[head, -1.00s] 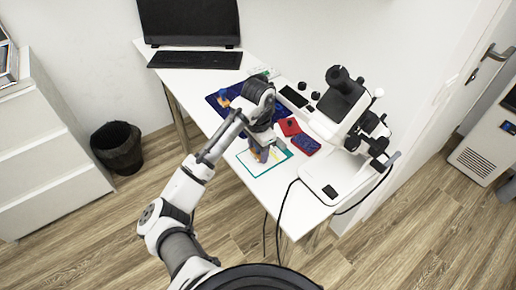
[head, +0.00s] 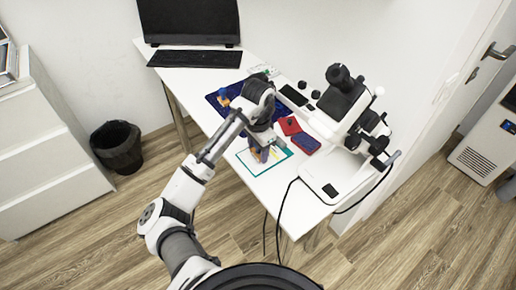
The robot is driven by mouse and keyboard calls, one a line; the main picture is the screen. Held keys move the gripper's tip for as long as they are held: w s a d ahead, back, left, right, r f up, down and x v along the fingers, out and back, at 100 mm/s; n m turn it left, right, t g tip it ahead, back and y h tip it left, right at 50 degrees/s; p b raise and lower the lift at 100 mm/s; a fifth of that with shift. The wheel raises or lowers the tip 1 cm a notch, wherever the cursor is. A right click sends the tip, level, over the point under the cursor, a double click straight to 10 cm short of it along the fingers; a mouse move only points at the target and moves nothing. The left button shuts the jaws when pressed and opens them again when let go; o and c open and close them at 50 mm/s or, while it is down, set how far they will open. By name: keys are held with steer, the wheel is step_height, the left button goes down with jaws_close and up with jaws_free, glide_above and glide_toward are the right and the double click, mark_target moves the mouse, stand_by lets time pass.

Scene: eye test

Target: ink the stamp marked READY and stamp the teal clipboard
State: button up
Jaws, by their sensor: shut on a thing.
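The teal clipboard (head: 284,159) lies near the front edge of the white desk, with a white sheet on it. My gripper (head: 259,155) is over the clipboard, pointing down. It is shut on a small stamp (head: 254,156), of which only a bit of orange shows between and beside the fingers. Its marking cannot be read, and I cannot tell whether it touches the sheet. A red ink pad (head: 289,126) lies behind the clipboard, with a blue piece (head: 306,144), perhaps another pad or its lid, beside it. Another orange and blue stamp (head: 223,97) stands on the dark blue mat (head: 213,101).
A microscope (head: 345,105) with a white base fills the right side of the desk, its black cable hanging over the front edge. A keyboard (head: 195,59) and monitor (head: 189,22) are at the back left. A black bin (head: 117,150) stands on the floor.

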steer(key=shift+f, duration=0.45)
stand_by(1.5)
steer(key=shift+r, duration=0.1)
step_height(320, 180, up, 7)
steer(key=p, duration=0.7)
stand_by(0.5)
